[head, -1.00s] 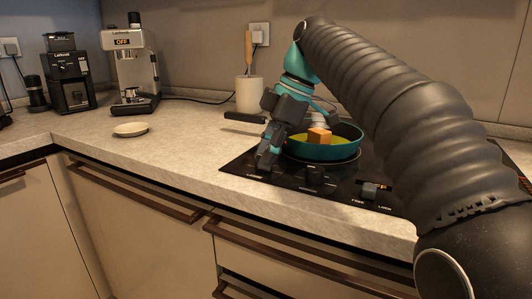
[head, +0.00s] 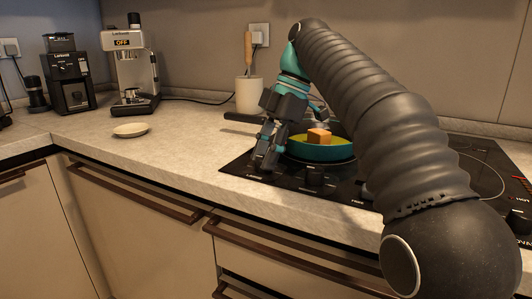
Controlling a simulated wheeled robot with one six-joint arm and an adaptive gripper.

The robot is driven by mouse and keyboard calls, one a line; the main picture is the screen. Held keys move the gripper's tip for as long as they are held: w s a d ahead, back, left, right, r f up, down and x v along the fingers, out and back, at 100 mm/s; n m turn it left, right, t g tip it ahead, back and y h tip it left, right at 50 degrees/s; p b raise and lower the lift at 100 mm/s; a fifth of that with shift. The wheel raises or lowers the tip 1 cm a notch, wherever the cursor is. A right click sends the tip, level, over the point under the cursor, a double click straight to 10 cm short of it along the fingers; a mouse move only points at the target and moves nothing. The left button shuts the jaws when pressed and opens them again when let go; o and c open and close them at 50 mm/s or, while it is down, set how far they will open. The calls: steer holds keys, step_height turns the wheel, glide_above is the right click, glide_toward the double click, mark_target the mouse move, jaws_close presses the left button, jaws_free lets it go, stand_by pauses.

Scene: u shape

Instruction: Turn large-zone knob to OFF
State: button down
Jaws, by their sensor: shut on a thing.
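My gripper (head: 267,160) points down at the front left corner of the black cooktop (head: 235,168). Its fingers are shut on the leftmost control knob, which is mostly hidden between and behind them. The small label by that knob is too small to read surely. A third knob farther right is mostly covered by my arm.
A teal pan (head: 318,154) with an orange block (head: 318,137) sits right behind my gripper, close to it. A white dish (head: 131,130), a coffee machine (head: 137,70) and a grinder (head: 68,80) stand on the left counter. The counter between dish and cooktop is clear.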

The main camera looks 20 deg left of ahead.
steer(key=c, duration=0.8)
jaws_free()
